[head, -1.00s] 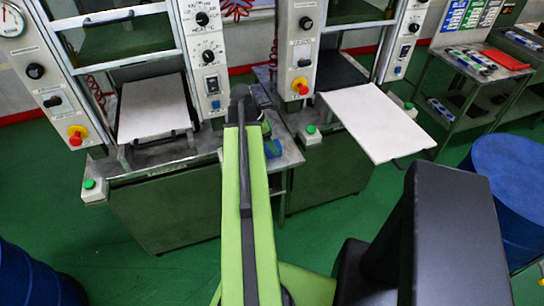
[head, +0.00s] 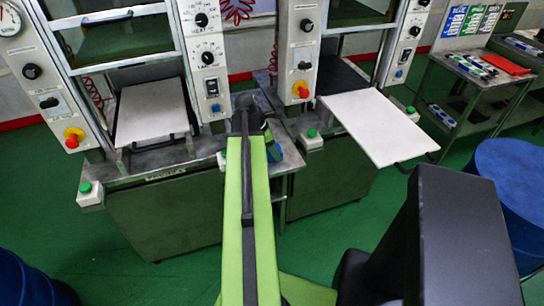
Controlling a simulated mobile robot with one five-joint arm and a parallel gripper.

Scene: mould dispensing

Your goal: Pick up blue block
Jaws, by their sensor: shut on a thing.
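A small patch of blue, which looks like the blue block (head: 273,152), shows just right of the end of my green arm, at the corner of the metal bench between the two presses. My gripper (head: 267,139) is at the far end of the arm, by this blue patch, and is shut on it. The arm and its dark wrist hide most of the fingers and much of the block. I cannot tell from this view whether the block touches the bench or is held above it.
Two presses stand ahead, with a white plate (head: 152,112) in the left one and a white plate (head: 378,124) jutting from the right one. A blue drum (head: 510,190) stands at right, another (head: 30,280) at lower left. Green floor (head: 150,275) is open in front.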

